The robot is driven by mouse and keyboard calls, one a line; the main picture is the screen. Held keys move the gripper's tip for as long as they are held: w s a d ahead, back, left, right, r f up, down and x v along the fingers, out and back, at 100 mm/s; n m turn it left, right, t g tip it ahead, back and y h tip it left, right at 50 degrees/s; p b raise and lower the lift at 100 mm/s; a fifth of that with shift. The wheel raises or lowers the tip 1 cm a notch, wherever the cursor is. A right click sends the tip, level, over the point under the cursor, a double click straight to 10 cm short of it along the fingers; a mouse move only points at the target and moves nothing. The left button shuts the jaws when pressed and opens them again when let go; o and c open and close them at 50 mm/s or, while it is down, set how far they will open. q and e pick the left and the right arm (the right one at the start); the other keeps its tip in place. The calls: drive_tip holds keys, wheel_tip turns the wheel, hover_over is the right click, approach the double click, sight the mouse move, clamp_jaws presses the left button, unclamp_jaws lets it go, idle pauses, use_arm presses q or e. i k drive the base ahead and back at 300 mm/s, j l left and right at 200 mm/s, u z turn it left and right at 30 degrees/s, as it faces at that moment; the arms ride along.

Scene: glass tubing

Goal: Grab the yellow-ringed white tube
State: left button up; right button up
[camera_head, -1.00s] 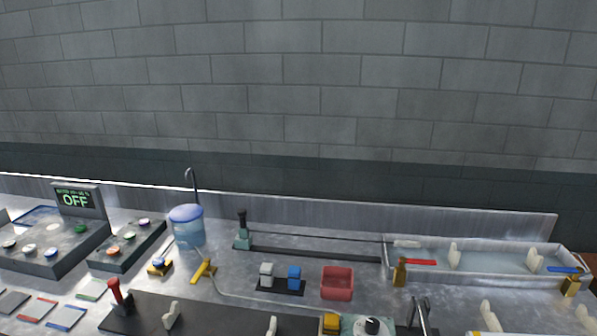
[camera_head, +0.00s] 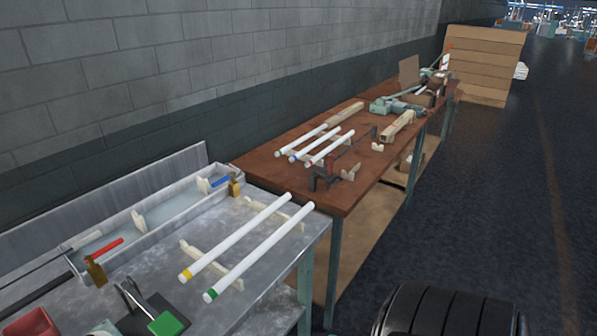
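The yellow-ringed white tube (camera_head: 236,237) lies on cream supports on the metal bench, its yellow ring at the near-left end. A green-ringed white tube (camera_head: 259,251) lies beside it on the right, roughly parallel and apart from it. Neither gripper shows in the head view, so I cannot see whether either is open or shut.
A metal trough (camera_head: 150,215) with red and blue handles runs along the back of the bench. A red bin (camera_head: 30,323) and a green block (camera_head: 166,323) stand at the near left. A brown wooden table (camera_head: 345,160) beyond holds several tubes. Dark floor lies open at the right.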

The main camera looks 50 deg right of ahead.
sight(184, 277)
drive_tip(key=z, duration=1.35)
drive_tip(key=i+l+u, duration=0.1)
drive_tip(key=l+u, duration=0.3)
drive_tip(key=i+l+u, duration=0.1)
drive_tip(key=u, duration=0.25)
drive_tip(key=l+u, duration=0.4)
